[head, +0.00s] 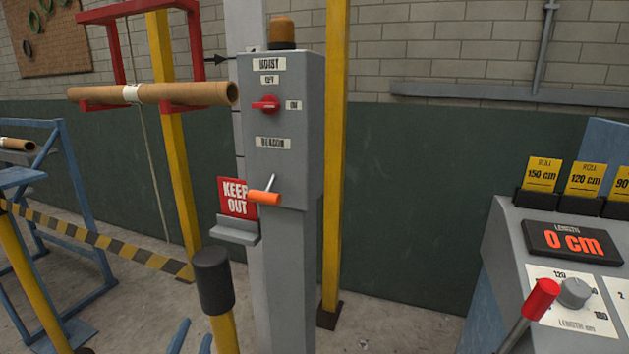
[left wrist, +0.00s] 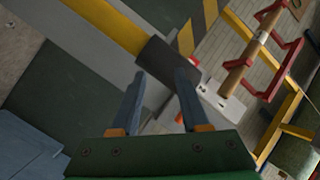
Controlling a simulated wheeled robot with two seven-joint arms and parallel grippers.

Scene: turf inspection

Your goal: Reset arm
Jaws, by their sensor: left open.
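My left gripper (head: 194,334) shows only as two blue fingertips at the bottom edge of the head view, below a yellow post with a black cap (head: 213,280). In the left wrist view my left gripper (left wrist: 161,76) is open with nothing between its fingers. There the black cap (left wrist: 166,62) lies just beyond the fingertips; I cannot tell whether they touch it. My right gripper is not in view.
A grey hoist box (head: 305,110) has a red key switch (head: 266,105) and an orange-handled lever (head: 264,197). A cardboard roll (head: 180,92) rests on a red frame. A console (head: 520,260) with a red-knobbed lever (head: 540,298) stands right.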

